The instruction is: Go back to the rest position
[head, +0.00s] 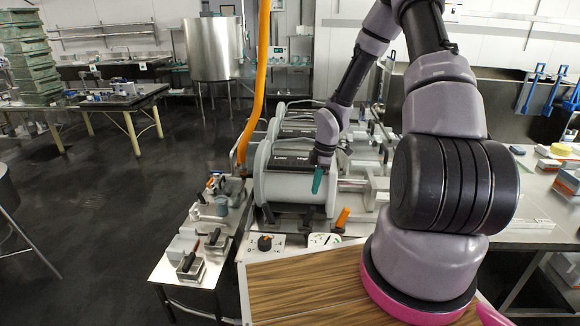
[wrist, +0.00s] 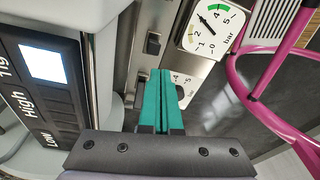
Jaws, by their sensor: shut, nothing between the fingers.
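My gripper (head: 317,181) has teal fingers and hangs in front of the grey cylindrical press (head: 283,190), near its dark control panel (head: 293,163). In the wrist view my gripper (wrist: 167,76) has its two teal fingers together with nothing between them. The panel (wrist: 42,90) with a lit screen and the words High and Low stands to the left of the fingers. A pressure gauge (wrist: 212,27) marked in bar is just beyond them to the upper right. I cannot tell whether the fingertips touch anything.
An orange hose (head: 257,85) hangs left of the press. A side table (head: 205,232) with small tools stands at the left, and a wooden board (head: 300,290) lies in front. A pink rail (wrist: 262,85) curves at the right in the wrist view.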

